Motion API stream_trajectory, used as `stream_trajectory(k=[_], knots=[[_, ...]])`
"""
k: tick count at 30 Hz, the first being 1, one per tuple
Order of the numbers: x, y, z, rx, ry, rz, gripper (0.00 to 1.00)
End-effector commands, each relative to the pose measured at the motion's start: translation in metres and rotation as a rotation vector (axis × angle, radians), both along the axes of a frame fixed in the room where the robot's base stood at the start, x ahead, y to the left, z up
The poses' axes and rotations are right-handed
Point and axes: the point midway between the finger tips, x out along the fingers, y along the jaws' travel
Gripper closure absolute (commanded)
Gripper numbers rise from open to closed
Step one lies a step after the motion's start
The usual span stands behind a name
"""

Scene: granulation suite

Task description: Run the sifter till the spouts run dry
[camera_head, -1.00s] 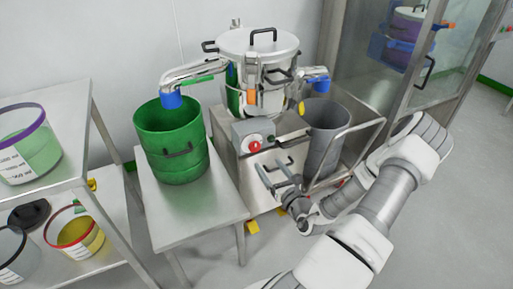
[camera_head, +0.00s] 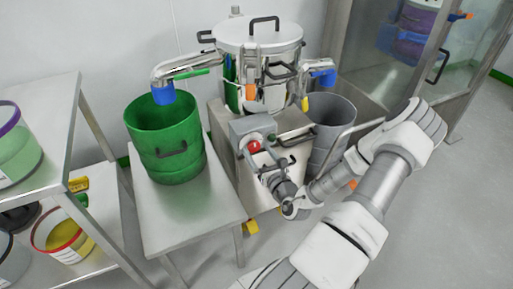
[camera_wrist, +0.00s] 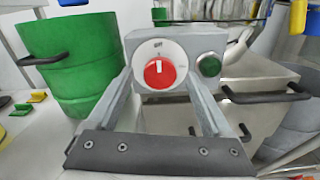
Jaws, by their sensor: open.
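The sifter (camera_head: 258,45) is a lidded steel drum on a steel base. Its control box (camera_head: 240,128) has a red knob (camera_wrist: 160,73) on a white dial and a dark green button (camera_wrist: 208,66) to its right. The knob's white mark points roughly up. My gripper (camera_wrist: 165,92) is open, with its fingers on either side below the knob; contact cannot be told. The left spout (camera_head: 182,68), with a blue end, hangs over a green drum (camera_head: 165,140). The right blue-ended spout (camera_head: 322,76) is above a grey drum (camera_head: 332,115). No flowing material is visible.
The green drum stands on a steel table (camera_head: 190,215). A steel shelf (camera_head: 45,110) with tubs is at the left. A glass-doored cabinet (camera_head: 375,50) stands at the back right. A black handle (camera_wrist: 255,97) is right of the control box.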

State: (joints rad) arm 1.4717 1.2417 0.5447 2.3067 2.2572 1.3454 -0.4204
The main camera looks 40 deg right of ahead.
Motion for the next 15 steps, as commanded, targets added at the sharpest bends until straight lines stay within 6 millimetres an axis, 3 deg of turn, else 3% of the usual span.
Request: stream_trajectory(k=[15], knots=[[0.0018, 0.0021, 0.0003, 0.001, -0.001, -0.003, 0.16]])
